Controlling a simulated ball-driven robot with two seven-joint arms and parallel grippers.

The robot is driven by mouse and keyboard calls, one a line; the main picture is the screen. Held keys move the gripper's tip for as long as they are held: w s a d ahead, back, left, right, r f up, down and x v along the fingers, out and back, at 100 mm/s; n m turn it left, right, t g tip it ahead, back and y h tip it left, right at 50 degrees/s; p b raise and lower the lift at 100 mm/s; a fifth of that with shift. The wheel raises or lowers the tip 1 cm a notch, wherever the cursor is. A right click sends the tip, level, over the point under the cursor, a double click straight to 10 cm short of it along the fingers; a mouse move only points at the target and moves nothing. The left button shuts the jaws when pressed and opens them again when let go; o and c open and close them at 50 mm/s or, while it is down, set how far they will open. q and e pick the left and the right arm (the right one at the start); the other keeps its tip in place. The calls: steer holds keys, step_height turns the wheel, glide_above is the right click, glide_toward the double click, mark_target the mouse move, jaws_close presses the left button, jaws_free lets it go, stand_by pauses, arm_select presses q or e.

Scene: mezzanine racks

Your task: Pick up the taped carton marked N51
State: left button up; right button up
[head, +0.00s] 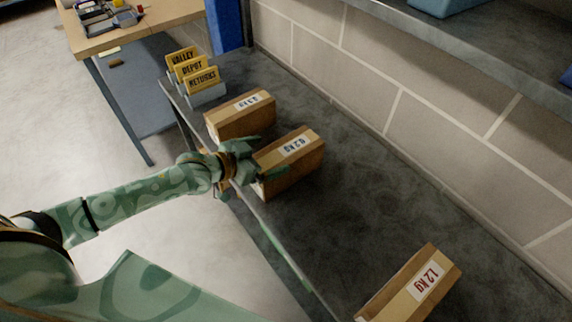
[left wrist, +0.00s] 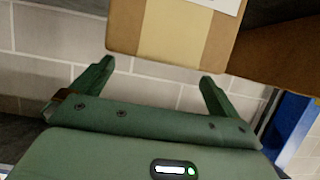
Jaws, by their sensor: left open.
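Three taped cardboard cartons sit on the dark shelf top. The middle carton (head: 290,163) has a white label that seems to read 6.2 kg. My left gripper (head: 266,160) is open at the left end of the middle carton. In the left wrist view, a taped carton (left wrist: 125,28) is ahead of the open, empty left fingers (left wrist: 156,72). My right gripper is not in view.
Yellow cards reading VALLEY, DEPOT and RETURNS (head: 201,79) stand in grey holders beyond the cartons. A block wall (head: 430,120) runs along the right. Bare shelf top (head: 345,215) lies between the middle and near cartons. A wooden table (head: 165,14) stands at upper left.

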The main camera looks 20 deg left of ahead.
mark_target(288, 149)
arm_select(q)
steer(key=shift+x, duration=0.8)
steer(key=b+x, duration=0.1)
steer(key=x, duration=0.1)
steer(key=b+x, duration=0.1)
steer(key=x, duration=0.2)
steer(key=shift+d+r, duration=0.25)
steer(key=shift+r, duration=0.1)
steer(key=c, duration=1.4)
steer(key=shift+o, duration=0.2)
steer(key=shift+r, duration=0.1)
